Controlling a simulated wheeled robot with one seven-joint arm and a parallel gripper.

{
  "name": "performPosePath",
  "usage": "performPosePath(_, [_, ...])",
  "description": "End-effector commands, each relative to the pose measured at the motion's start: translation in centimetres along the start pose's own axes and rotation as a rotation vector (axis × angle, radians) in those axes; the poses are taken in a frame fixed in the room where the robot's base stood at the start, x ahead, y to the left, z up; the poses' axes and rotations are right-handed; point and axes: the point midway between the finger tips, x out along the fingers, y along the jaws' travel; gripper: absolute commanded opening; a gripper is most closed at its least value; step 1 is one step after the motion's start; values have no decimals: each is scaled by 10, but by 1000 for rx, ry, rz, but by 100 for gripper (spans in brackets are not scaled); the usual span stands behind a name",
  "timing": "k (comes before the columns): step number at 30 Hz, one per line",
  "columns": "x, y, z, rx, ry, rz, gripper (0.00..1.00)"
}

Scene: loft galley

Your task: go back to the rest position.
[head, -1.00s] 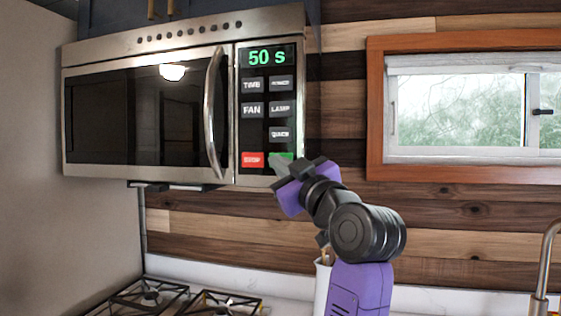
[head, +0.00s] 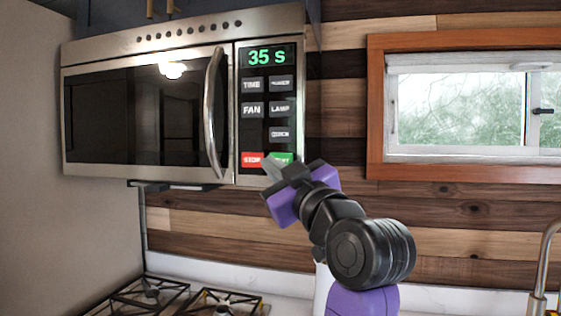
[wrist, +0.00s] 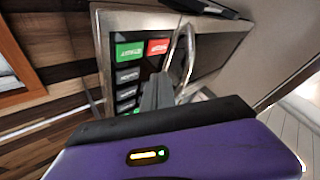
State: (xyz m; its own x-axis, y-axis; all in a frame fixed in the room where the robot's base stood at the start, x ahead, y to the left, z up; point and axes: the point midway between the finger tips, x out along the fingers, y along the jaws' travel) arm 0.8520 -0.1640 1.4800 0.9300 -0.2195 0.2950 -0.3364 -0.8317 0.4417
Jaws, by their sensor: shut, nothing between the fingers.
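My gripper (head: 271,168) is shut and empty, at the lower end of the microwave's button panel in the head view.
A stove with black grates (head: 150,298) is below the microwave. A wood-framed window (head: 470,110) is on the right, with a faucet (head: 543,265) below it. A white container (head: 321,283) stands behind my arm. The plank wall between microwave and window is bare.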

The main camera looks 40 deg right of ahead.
Motion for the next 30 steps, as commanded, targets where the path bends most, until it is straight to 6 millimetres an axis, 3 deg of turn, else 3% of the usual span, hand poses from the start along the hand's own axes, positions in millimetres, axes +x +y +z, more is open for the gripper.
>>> performPosePath(17, [0, 0, 0, 8, 1, 0, 0])
performPosePath(25, [-8, 28, -37, 126, 160, 117, 0])
performPosePath(30, [-22, 17, -26, 188, 232, 153, 0])
